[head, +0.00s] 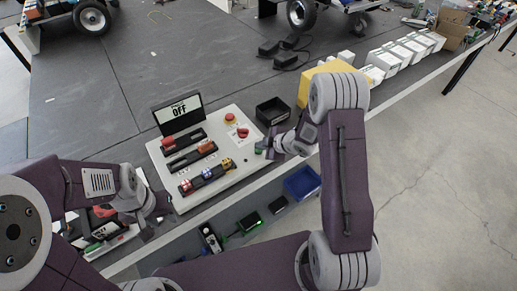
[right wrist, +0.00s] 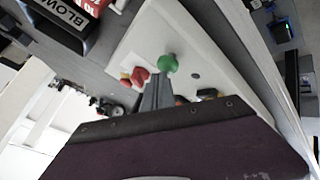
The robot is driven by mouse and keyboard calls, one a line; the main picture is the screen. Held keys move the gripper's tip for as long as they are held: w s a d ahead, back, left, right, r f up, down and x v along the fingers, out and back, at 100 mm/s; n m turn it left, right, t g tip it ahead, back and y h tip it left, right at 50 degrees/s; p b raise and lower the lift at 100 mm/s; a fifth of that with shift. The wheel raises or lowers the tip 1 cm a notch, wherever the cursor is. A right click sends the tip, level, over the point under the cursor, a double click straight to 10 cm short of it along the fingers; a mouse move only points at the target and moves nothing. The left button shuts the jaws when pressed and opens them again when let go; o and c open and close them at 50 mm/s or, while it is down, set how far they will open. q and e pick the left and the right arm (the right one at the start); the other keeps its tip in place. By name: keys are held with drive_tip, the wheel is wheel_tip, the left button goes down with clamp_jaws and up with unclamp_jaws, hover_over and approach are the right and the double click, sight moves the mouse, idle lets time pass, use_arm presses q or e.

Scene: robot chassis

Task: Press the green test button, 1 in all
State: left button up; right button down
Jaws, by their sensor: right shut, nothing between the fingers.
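The white control panel (head: 225,165) lies on the dark bench, with a small screen (head: 179,114) reading OFF at its back. The green test button (right wrist: 167,63) stands out clearly in the right wrist view. In the head view it is largely hidden by my right gripper (head: 265,149) at the panel's right edge. In the right wrist view my right gripper (right wrist: 157,88) is shut and empty, with its tips close to the green button; I cannot tell whether they touch. My left gripper (head: 148,228) is low at the left, near the panel's front corner; its jaws are unclear.
A red emergency button (head: 230,118) and a red switch (head: 242,133) sit behind the green button. A black bin (head: 272,111) and a yellow box (head: 318,78) stand to the right. A blue tray (head: 301,183) is below the bench edge.

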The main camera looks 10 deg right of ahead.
drive_tip(key=shift+f, duration=0.25)
drive_tip(key=shift+r, duration=0.15)
drive_tip(key=shift+r+p, duration=0.8)
drive_tip(key=shift+r, duration=0.1)
wheel_tip(320, 180, up, 5)
drive_tip(key=p, duration=0.5)
drive_tip(key=shift+r, duration=0.1)
idle(0.5)
